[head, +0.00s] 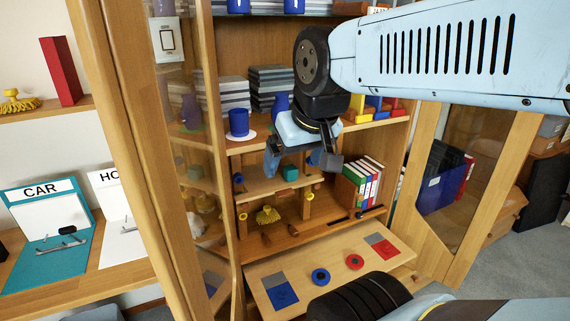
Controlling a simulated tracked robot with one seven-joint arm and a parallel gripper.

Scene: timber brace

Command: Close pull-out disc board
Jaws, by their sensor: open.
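The pull-out disc board (323,256) is a pale wooden panel that sticks out from the lower part of the cabinet. A blue disc (320,277) and a red disc (355,262) lie apart near its middle. A blue square (282,295) with a grey patch is at its left end, and a red square (386,248) with a grey patch is at its right end. My gripper (300,164) is open and hangs in front of the shelves, above and behind the board in the picture, apart from it. My arm hides part of the board's front edge.
The open cabinet holds a blue cup (239,121), a yellow brush (267,215) and several binders (367,184). A glass door (185,160) stands open at left, another door (450,190) at right. A CAR stand (48,225) is on the left shelf.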

